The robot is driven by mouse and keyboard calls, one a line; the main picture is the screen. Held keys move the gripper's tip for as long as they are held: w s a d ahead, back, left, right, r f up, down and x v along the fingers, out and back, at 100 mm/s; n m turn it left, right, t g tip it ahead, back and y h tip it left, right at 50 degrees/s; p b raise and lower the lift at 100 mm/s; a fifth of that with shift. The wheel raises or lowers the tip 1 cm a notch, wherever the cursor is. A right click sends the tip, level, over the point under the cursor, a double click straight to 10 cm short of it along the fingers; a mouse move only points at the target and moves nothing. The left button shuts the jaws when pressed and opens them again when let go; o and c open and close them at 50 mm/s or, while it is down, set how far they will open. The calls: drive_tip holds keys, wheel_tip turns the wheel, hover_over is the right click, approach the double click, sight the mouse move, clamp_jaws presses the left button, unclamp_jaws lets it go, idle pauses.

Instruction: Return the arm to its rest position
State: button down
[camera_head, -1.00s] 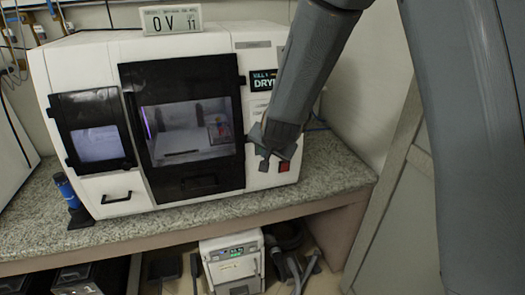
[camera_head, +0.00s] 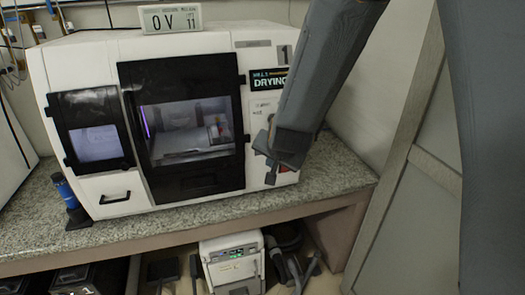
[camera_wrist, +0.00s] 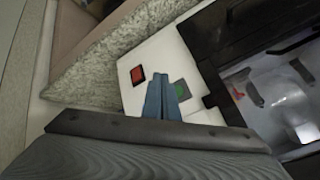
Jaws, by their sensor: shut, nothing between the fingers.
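My gripper (camera_head: 269,177) is in front of the right side of the white machine (camera_head: 250,105) in the head view, at the end of my dark grey arm. In the wrist view its fingers (camera_wrist: 163,88) are together and nothing is between them. Beside the fingertips in that view, a red button (camera_wrist: 138,76) and a green button (camera_wrist: 181,88) show on the machine's white panel. I cannot tell how far the fingers are from the panel.
The machine stands on a speckled counter (camera_head: 135,228). Its black-framed window door (camera_head: 190,185) is shut. A blue bottle-like object (camera_head: 68,195) stands at the left. A small white unit (camera_head: 235,270) sits below. A grey door panel (camera_head: 405,220) is at the right.

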idle(0.4)
drive_tip(key=s+d+f+n+g+h+b, duration=0.1)
drive_tip(key=s+d+n+g, duration=0.4)
drive_tip(key=s+d, duration=1.1)
drive_tip(key=s+f+g+b, duration=0.1)
drive_tip(key=s, duration=0.3)
drive_tip(key=shift+s+d+g, duration=0.35)
drive_tip(key=shift+s+g, duration=0.05)
idle(1.6)
